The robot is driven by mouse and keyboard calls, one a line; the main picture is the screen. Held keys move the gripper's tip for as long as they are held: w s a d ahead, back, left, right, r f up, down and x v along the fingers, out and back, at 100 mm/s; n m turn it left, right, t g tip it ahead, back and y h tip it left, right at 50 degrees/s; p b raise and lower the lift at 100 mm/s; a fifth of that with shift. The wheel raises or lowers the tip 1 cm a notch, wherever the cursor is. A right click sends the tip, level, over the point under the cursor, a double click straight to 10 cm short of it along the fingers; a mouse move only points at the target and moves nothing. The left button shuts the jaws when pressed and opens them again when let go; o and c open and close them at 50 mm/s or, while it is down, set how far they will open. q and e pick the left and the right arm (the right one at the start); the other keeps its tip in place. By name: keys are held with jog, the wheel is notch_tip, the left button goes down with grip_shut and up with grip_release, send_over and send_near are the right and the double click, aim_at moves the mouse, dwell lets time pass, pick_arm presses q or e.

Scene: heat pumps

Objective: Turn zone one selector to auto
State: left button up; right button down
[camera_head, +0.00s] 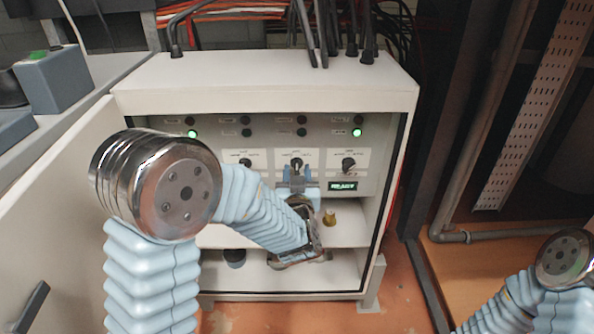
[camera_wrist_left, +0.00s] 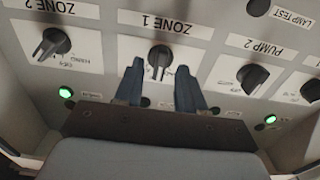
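The zone one selector (camera_head: 296,163) is a dark rotary knob on a white label plate, in the middle of the cabinet's panel. In the left wrist view the selector (camera_wrist_left: 159,58) sits under the upside-down "ZONE 1" label, its handle about vertical. My left gripper (camera_head: 297,182) is right in front of it. In the wrist view the gripper (camera_wrist_left: 160,72) is open, one finger on each side of the knob, with visible gaps. I cannot tell how far the fingertips reach around it. The auto marking is not readable. My right gripper is out of view; only its arm shows.
The zone two selector (camera_wrist_left: 53,44) and pump two selector (camera_wrist_left: 253,76) flank the knob closely. Green lamps (camera_head: 357,132) glow on the panel, above a lit display (camera_head: 342,186). The open cabinet door (camera_head: 55,215) is at left. A brass-coloured part (camera_head: 329,219) stands on the shelf below.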

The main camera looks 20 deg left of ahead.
pick_arm(q)
jog(key=shift+w+a, duration=0.1)
jog(key=shift+w, duration=0.35)
jog(key=shift+c, duration=0.4)
grip_shut()
jog(key=shift+r+m, duration=0.1)
jog(key=shift+m, duration=0.2)
jog(key=m+p, duration=0.3)
jog(key=m, duration=0.1)
jog(key=shift+m+p, duration=1)
jog(key=shift+m, duration=1.1)
